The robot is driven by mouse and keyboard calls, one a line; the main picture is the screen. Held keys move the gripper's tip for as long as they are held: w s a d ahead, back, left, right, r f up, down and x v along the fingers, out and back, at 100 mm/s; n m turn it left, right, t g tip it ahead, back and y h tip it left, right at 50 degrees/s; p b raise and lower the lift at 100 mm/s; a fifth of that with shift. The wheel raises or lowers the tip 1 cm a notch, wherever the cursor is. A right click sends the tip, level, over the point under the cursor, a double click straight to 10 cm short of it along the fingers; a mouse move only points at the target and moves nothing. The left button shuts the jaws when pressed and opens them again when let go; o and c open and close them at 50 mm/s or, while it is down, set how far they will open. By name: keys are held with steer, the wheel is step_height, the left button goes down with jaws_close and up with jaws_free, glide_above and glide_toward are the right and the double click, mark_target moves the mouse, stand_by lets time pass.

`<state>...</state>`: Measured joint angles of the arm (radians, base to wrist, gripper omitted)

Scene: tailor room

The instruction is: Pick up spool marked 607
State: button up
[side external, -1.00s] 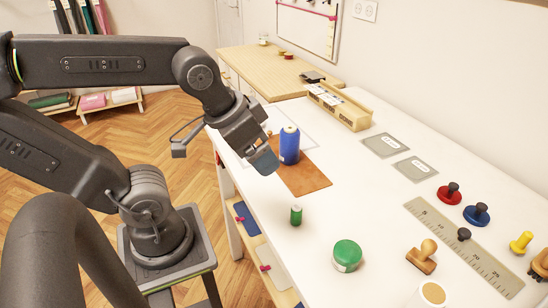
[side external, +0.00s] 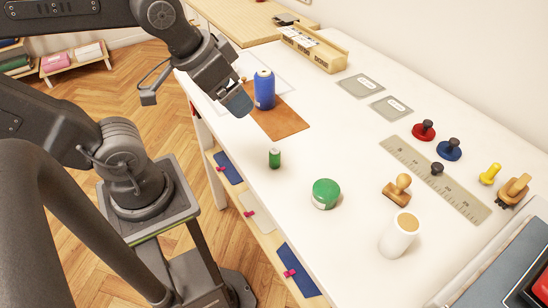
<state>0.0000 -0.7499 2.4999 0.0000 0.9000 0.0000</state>
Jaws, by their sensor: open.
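A blue spool (side external: 264,90) stands upright at the edge of a brown leather mat (side external: 282,124). A small green spool (side external: 275,158) stands nearer the table's front edge. No number can be read on either spool, so I cannot tell which is marked 607. My gripper (side external: 238,103) is open, just left of the blue spool and slightly nearer the camera in the picture. It seems empty. Its fingers look apart from the spool, but the exact gap cannot be told from this angle.
A green round tin (side external: 326,194), a wooden stamp (side external: 397,190) and a white cork-topped jar (side external: 399,236) stand on the right. A ruler (side external: 459,197), red knob (side external: 424,130) and blue knob (side external: 449,149) lie beyond. Grey cards (side external: 360,86) and a wooden box (side external: 313,50) are behind.

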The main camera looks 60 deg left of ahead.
steer(key=c, duration=0.5)
steer(key=n+g, duration=0.6)
steer(key=n, duration=1)
glide_above(275, 158)
steer(key=w+a, duration=0.2)
step_height(275, 158, down, 8)
steer(key=shift+c, duration=0.2)
steer(key=f, duration=0.8)
steer(key=shift+s+d+f, duration=0.15)
steer(key=shift+s+d, duration=0.15)
steer(key=f, duration=0.2)
steer(key=s+f, duration=0.1)
steer(key=f, duration=0.1)
steer(key=shift+d, duration=0.2)
steer(key=shift+w+f, duration=0.1)
steer(key=shift+f, duration=0.45)
